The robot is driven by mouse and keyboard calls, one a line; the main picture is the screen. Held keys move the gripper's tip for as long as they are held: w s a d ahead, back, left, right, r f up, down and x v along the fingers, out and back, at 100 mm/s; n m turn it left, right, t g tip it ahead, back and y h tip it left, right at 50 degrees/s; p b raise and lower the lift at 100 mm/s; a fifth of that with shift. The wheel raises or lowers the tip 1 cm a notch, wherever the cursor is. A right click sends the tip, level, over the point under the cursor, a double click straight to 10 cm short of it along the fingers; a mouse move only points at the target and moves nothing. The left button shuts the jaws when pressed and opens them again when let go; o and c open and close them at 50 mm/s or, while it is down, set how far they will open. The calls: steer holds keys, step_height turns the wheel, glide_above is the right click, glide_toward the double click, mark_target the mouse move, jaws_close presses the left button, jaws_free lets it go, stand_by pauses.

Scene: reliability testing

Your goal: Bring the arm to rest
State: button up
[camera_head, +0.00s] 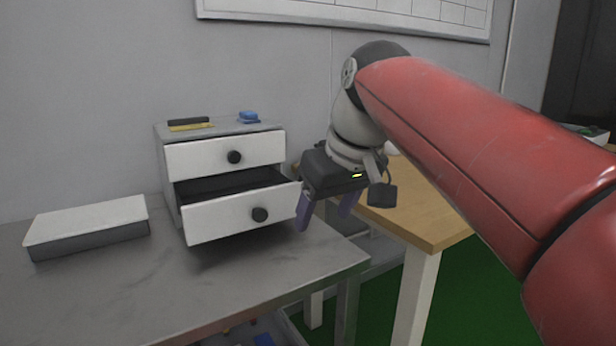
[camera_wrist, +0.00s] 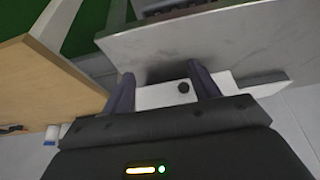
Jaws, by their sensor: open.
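My gripper (camera_head: 326,212) hangs from my red arm just right of the small white drawer cabinet (camera_head: 172,192). Its two purple-grey fingers point down and stand apart with nothing between them. In the wrist view the fingers of my gripper (camera_wrist: 163,93) are also spread, with a white drawer front and dark knob (camera_wrist: 183,87) seen beyond them. The lower drawer (camera_head: 225,217) is pulled out, and its right end is close to my left finger in the head view; I cannot tell whether they touch. The upper drawer (camera_head: 205,155) is shut.
The cabinet stands on a grey table (camera_head: 110,290) beside a white-topped box (camera_head: 88,222). A blue item (camera_head: 249,117) and a yellow item (camera_head: 192,127) lie on the cabinet. A wooden table (camera_head: 425,215) stands right, below my arm. A whiteboard (camera_head: 340,14) hangs behind.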

steer(key=s+d+f+m+h, duration=0.1)
steer(key=s+d+f+m, duration=0.1)
steer(key=s+d+f, duration=0.2)
steer(key=s+d+f+m+t+h, duration=0.1)
steer(key=s+d+f, duration=0.3)
steer(key=f, duration=0.6)
steer(key=s+d+f+m, duration=0.3)
steer(key=s+d+f, duration=0.1)
steer(key=s+f, duration=0.3)
steer(key=shift+s+d+f+t+h, duration=0.25)
steer(key=shift+d+f+t+h, duration=0.05)
steer(key=shift+d+h, duration=0.1)
